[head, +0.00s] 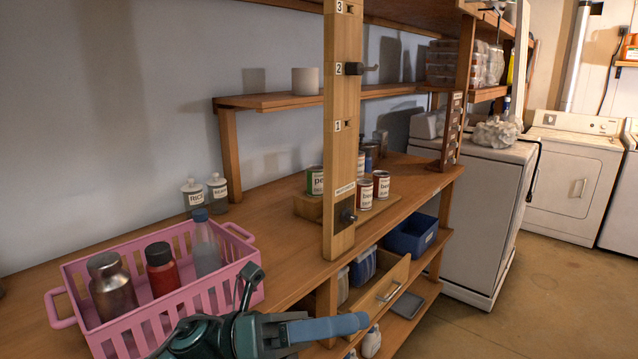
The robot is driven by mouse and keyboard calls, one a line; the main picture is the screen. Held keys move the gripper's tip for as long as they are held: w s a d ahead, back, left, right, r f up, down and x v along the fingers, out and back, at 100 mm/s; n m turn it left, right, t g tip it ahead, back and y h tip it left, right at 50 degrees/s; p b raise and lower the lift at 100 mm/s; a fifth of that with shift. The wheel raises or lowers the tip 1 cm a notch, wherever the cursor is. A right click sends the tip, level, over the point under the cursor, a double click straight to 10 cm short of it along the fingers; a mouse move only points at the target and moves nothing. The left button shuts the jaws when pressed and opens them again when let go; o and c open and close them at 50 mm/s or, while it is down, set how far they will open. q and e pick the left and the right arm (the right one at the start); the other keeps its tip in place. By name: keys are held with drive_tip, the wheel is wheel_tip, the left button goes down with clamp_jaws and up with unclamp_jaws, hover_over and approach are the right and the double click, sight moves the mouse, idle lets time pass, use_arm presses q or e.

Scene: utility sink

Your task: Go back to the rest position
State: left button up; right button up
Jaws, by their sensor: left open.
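My left gripper (300,308) is at the bottom centre of the head view, in front of the wooden workbench's edge. Its jaws are open and nothing shows between them. One finger points right and another part points up beside the pink basket (168,315). The basket stands on the bench and holds a metal jar (112,287), a red jar with a dark lid (162,272) and a clear bottle with a blue cap (205,248). My left wrist overlaps the basket's lower right part. My right gripper is not in view.
A wooden post (341,150) rises at the bench's front. Labelled cans (382,185) and two small bottles (217,190) stand on the bench. Below, a drawer (385,287) is pulled out, near a blue bin (411,236). The floor (545,305) at the right is clear.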

use_arm(q)
drive_tip(key=w+a+f+n+t+y, duration=0.2)
drive_tip(key=a+f+n+t+y, duration=0.25)
drive_tip(key=f+n+t, duration=0.8)
drive_tip(key=w+a+f+n+t+y, duration=0.35)
drive_tip(key=n+t+y, duration=0.3)
drive_tip(key=n, duration=1.35)
drive_tip(key=s+a+f+n+g+y, duration=0.3)
drive_tip(key=s+f+n, duration=0.3)
drive_tip(key=f, duration=0.4)
drive_tip(key=s+a+f+n+g+y, duration=0.2)
drive_tip(key=s+a+f+n+y, duration=0.2)
drive_tip(key=s+f, duration=0.4)
wheel_tip(320, 180, down, 3)
drive_tip(key=shift+s+a+r+n+g, duration=0.1)
drive_tip(key=shift+s+a+n+g, duration=0.25)
drive_tip(key=shift+a+n, duration=0.55)
